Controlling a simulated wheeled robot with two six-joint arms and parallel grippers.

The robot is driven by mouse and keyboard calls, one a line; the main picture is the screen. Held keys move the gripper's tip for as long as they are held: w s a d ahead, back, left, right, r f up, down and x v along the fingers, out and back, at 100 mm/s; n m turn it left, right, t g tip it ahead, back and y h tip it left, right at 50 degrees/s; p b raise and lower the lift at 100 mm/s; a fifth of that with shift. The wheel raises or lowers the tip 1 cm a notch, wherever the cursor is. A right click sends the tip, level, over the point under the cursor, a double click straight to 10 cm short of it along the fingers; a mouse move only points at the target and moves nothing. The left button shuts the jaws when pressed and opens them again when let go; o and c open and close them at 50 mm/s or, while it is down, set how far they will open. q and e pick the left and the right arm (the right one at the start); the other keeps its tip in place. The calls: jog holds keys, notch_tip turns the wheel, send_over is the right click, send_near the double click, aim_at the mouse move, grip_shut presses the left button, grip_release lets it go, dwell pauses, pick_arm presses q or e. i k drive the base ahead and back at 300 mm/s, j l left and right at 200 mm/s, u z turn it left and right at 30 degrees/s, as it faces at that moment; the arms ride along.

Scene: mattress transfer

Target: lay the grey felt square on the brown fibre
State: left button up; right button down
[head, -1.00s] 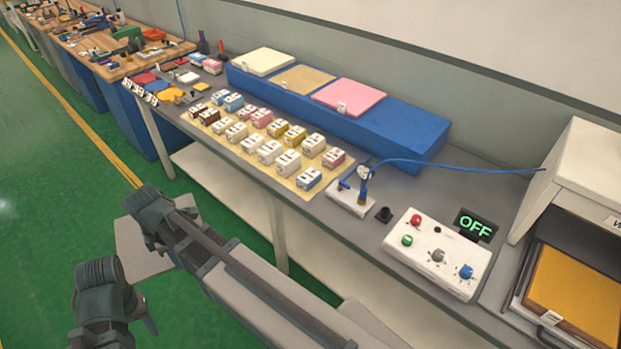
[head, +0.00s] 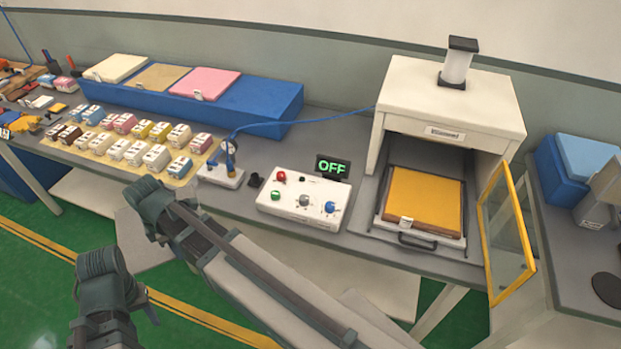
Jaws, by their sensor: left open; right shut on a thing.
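My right gripper (head: 152,208), the upper one, is shut on a flat light-grey square (head: 138,242), which looks like the grey felt; it hangs in front of the table edge, partly hidden by my arm. My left gripper (head: 108,290), the lower one, is open and empty over the green floor. An orange-yellow square (head: 425,198) lies on the pull-out tray (head: 462,240) of the white press. A thin brown edge shows under its front; I cannot tell whether this is the brown fibre. A tan square (head: 158,77) lies on the blue block (head: 270,103).
A control box (head: 290,205) with an OFF display (head: 331,166) stands left of the press (head: 470,105). A yellow-framed door (head: 507,235) stands open at the press's right. Several small labelled blocks sit on the table. Cream (head: 117,67) and pink (head: 205,83) squares flank the tan one.

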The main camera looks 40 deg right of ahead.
aim_at(424, 198)
jog(key=k+z, duration=0.2)
jog(key=z, duration=0.2)
jog(key=k+l+z, duration=0.15)
jog(key=z, duration=0.2)
jog(key=k+l+z, duration=0.15)
jog(key=z, duration=0.25)
jog(key=k+l+z, duration=0.1)
jog(key=l+z, duration=0.25)
jog(key=i+z, duration=0.1)
jog(key=i, duration=0.35)
